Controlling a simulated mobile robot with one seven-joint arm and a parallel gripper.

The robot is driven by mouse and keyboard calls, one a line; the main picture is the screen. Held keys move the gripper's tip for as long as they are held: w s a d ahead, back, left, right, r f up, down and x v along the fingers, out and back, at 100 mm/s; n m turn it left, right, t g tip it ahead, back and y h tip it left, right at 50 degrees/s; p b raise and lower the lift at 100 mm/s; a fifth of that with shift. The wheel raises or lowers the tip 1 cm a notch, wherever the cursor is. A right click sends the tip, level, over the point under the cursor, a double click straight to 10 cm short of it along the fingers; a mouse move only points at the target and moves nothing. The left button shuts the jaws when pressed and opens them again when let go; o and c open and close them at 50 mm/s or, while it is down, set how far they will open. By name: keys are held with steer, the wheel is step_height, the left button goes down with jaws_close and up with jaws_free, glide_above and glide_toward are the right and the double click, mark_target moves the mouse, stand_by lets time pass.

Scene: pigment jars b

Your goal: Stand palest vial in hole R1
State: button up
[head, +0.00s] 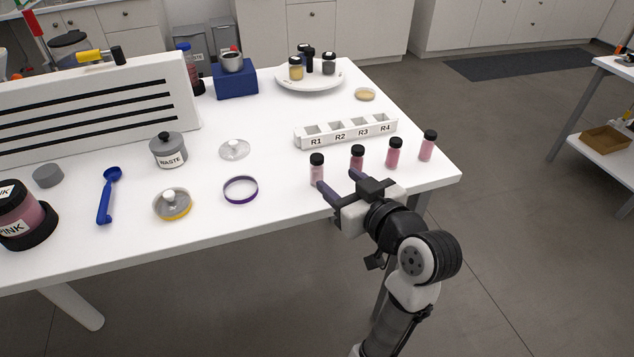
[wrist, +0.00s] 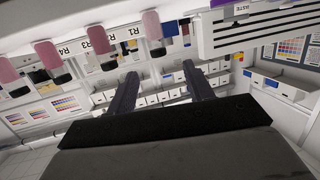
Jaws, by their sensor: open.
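Four-hole white rack (head: 345,139) stands on the table, its holes marked R1 to R4 from left to right and looking empty. Several black-capped pink vials stand in a row in front of it. The palest vial (head: 317,174) is the leftmost, upright, in front of R1. In the upside-down wrist view the palest vial (wrist: 152,27) is at top centre, beyond the fingertips. My gripper (head: 336,179) is open and empty at the table's front edge; one finger overlaps the palest vial's lower side in the head view. In the wrist view my gripper (wrist: 160,70) has its fingers well apart.
Darker vials (head: 357,158), (head: 394,154) and (head: 428,147) stand to the right of the palest. A purple ring (head: 240,190) and a clear lid (head: 234,150) lie to the left. A white plate (head: 310,85) with several jars is behind the rack. A waste jar (head: 168,152) stands further left.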

mark_target(321, 161)
steer(key=b+x, duration=0.1)
steer(key=x, duration=0.4)
steer(key=shift+p+x, duration=0.85)
steer(key=shift+x, duration=1.9)
steer(key=shift+d, duration=0.15)
steer(key=shift+c, duration=0.4)
steer(key=c, duration=0.9)
steer(key=shift+r, duration=0.25)
steer(key=shift+c, duration=0.2)
